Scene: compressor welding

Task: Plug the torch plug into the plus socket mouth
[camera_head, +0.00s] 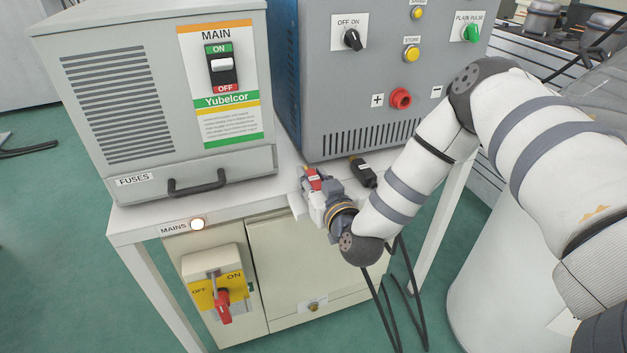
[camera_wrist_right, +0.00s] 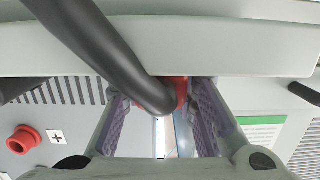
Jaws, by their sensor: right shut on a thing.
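The red torch plug (camera_head: 313,178) is held in my right gripper (camera_head: 318,196), just above the front edge of the white table. In the right wrist view, the plug (camera_wrist_right: 182,90) shows as a small red piece between the purple finger pads, mostly hidden behind its thick black cable (camera_wrist_right: 105,50). The plus socket mouth (camera_head: 400,98) is a red ring on the grey cabinet front, right of the "+" label (camera_head: 377,100). It also shows in the right wrist view (camera_wrist_right: 22,138), apart from the plug. My left gripper is in neither view.
A black plug (camera_head: 363,172) lies on the table (camera_head: 272,191), right of my right gripper. The MAIN switch box (camera_head: 120,110) stands at the left. Black cables (camera_head: 385,300) hang below the table front. My right forearm comes close to the minus label (camera_head: 437,92).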

